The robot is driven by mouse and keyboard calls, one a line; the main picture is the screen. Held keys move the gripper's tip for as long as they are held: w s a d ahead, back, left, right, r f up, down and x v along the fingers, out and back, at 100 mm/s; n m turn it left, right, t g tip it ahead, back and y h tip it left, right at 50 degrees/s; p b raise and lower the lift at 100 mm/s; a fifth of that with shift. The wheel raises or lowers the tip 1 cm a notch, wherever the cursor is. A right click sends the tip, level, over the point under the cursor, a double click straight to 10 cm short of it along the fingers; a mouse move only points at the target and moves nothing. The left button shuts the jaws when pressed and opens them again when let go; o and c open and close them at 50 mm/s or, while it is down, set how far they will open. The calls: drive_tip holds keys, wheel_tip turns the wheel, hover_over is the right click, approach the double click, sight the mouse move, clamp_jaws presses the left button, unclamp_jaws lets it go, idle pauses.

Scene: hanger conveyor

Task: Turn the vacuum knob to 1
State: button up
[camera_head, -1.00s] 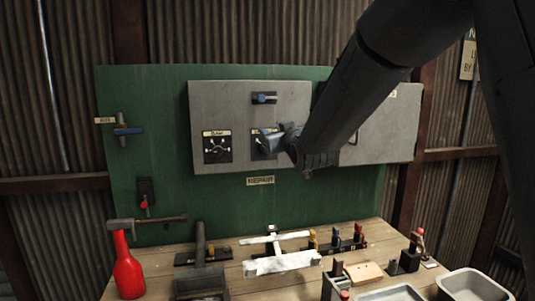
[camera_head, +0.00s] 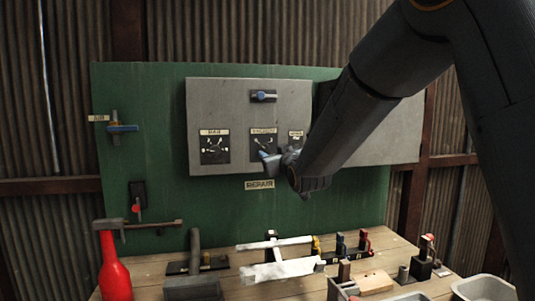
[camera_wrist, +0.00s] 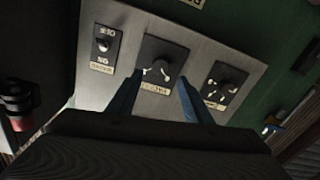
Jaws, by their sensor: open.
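A grey panel (camera_head: 222,95) on the green board carries dark dials with white marks. The middle dial (camera_head: 262,142) has a label above it that looks like "vacuum", but is blurred. My gripper (camera_head: 269,158) is in front of its lower part and hides some of it. In the wrist view, which is upside down, my open gripper (camera_wrist: 158,80) has one blue finger on each side of this dial's dark knob (camera_wrist: 157,68). I cannot tell whether the fingers touch the knob or where it points.
A left dial (camera_head: 215,148) and a small switch plate (camera_head: 296,138) flank the middle dial. Below, the wooden bench (camera_head: 150,270) holds a red bottle (camera_head: 115,270), tools and metal trays (camera_head: 485,288).

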sight(265, 149)
drive_tip(key=shift+p+x, duration=1.3)
drive_tip(key=shift+x, duration=2.1)
drive_tip(key=shift+c, duration=0.3)
drive_tip(key=c, duration=1)
